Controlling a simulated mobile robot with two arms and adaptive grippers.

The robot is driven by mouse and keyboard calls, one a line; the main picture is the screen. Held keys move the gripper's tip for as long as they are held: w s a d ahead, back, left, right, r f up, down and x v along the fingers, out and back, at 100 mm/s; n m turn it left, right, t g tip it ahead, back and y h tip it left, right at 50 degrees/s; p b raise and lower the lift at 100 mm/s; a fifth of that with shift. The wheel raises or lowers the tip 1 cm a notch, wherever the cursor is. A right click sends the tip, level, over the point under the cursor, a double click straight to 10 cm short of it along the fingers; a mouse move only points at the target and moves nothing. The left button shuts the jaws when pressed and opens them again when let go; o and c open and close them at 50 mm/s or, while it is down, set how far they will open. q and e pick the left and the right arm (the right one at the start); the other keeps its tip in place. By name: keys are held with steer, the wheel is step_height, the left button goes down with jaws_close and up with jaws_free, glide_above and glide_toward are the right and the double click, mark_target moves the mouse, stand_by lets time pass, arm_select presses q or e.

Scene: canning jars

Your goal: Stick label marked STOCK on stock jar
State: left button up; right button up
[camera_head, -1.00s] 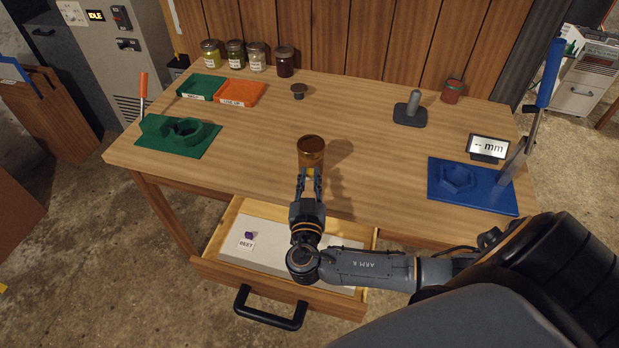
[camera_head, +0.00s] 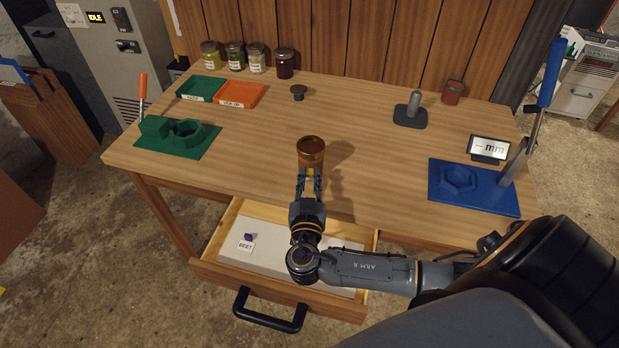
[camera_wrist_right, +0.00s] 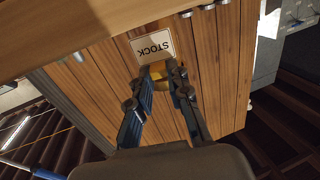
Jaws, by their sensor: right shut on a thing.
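An amber-brown jar (camera_head: 311,147) stands on the table in the head view, near the middle of its front half, with a dark top. My right gripper (camera_head: 308,178) is directly in front of it, its fingertips at or just short of the jar; whether they touch cannot be told. In the right wrist view my right gripper (camera_wrist_right: 160,73) is shut on an amber tab by the white STOCK label (camera_wrist_right: 152,46), which reads upside down. I cannot make out the label in the head view. My left gripper is not in view.
Several jars (camera_head: 257,58) stand along the back. Below my arm, an open drawer (camera_head: 220,268) holds a BEET label (camera_head: 246,245).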

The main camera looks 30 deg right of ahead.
steer(key=shift+w+d+b, duration=0.25)
steer(key=shift+w+b, duration=0.1)
stand_by(0.9)
stand_by(0.5)
steer(key=o, duration=0.8)
steer(key=shift+s+a, duration=0.1)
steer(key=shift+s, duration=0.05)
steer(key=v, duration=0.7)
